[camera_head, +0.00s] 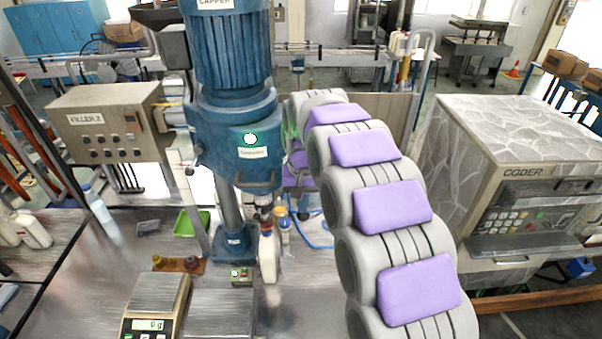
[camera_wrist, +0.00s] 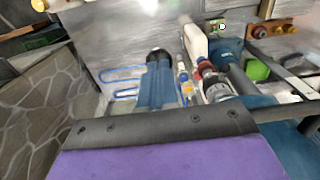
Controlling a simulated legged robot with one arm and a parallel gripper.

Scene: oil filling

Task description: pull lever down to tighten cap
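The blue capper (camera_head: 235,130) stands at the centre of the head view. A white bottle (camera_head: 268,255) stands upright under its head; the wrist view also shows the bottle (camera_wrist: 194,42), with a reddish cap (camera_wrist: 205,67) just below the chuck (camera_wrist: 216,88). A dark rod (camera_wrist: 285,112) runs from the capper side in the wrist view; I cannot tell for sure that it is the lever. My gripper (camera_wrist: 158,56), blue with black tips, points down beside the bottle, apart from it and from the rod. Its fingers look together with nothing between them. My arm largely hides it in the head view.
A scale (camera_head: 155,300) and a green tray (camera_head: 190,222) are on the metal table. The filler control box (camera_head: 110,125) is at left. The coder (camera_head: 520,170) stands to the right of my arm. Blue tubing (camera_wrist: 120,74) lies near my gripper.

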